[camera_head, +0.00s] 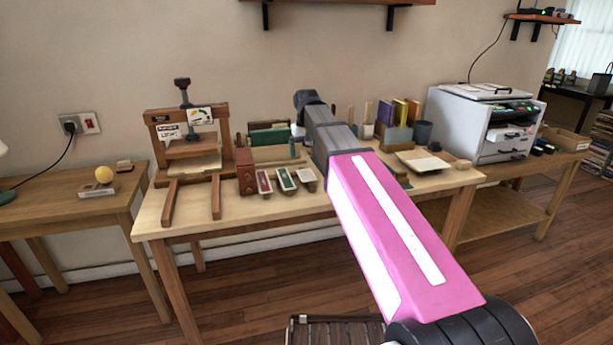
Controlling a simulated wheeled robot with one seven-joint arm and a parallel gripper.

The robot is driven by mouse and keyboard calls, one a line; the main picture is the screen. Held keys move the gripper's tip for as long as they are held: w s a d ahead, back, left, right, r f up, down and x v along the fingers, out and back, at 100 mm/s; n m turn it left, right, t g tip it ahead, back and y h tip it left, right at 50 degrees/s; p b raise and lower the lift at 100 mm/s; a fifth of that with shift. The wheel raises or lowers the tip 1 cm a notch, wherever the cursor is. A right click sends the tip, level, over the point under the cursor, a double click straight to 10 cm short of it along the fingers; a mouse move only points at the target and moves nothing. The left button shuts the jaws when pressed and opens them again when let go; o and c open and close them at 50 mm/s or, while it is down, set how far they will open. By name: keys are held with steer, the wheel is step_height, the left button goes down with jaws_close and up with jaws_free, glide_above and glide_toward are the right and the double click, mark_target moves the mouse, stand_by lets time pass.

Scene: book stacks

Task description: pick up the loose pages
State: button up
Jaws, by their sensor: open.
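A flat cream stack that looks like the loose pages (423,162) lies on the right part of the wooden workbench (345,190). Another pale sheet or stack (195,166) lies in the wooden press at the left, so I cannot be sure which is meant. My pink arm reaches forward over the bench. My gripper (297,133) is small and partly hidden behind my wrist, above the back middle of the bench. It is open, to the left of the cream stack and apart from it. Its fingertips are hard to make out.
The wooden press (188,140) stands at the bench's left. Several small tools (284,179) lie along the front middle. Upright books (399,113) and a dark cup (422,132) stand behind the cream stack. A printer (482,122) is at right; a side table (75,200) at left.

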mark_target(306, 175)
steer(key=shift+s+f, duration=0.2)
steer(key=shift+f, duration=3.8)
steer(key=c, duration=1)
